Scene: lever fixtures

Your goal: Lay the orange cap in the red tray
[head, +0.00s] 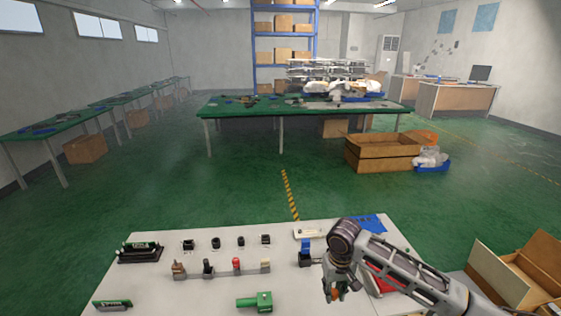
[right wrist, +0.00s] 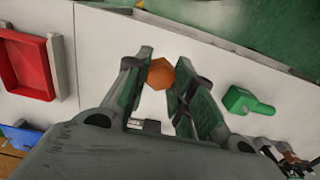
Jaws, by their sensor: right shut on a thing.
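My right gripper (head: 334,288) is above the front right part of the white table. Its fingers are shut on the orange cap (right wrist: 160,74), which sits between the fingertips in the right wrist view. The cap (head: 336,295) shows only as a small orange patch in the head view. The red tray (right wrist: 24,68) is at the left in the right wrist view, apart from the gripper, and its visible floor is bare. In the head view the tray (head: 382,284) is partly hidden behind my right arm. My left gripper is not in view.
On the white table (head: 210,290), a green lever-like block (head: 256,302) lies left of the gripper. A row of lever switches (head: 236,265) and black fixtures stands further back. A blue piece (head: 368,223) lies at the back right. Cardboard boxes (head: 520,272) stand right of the table.

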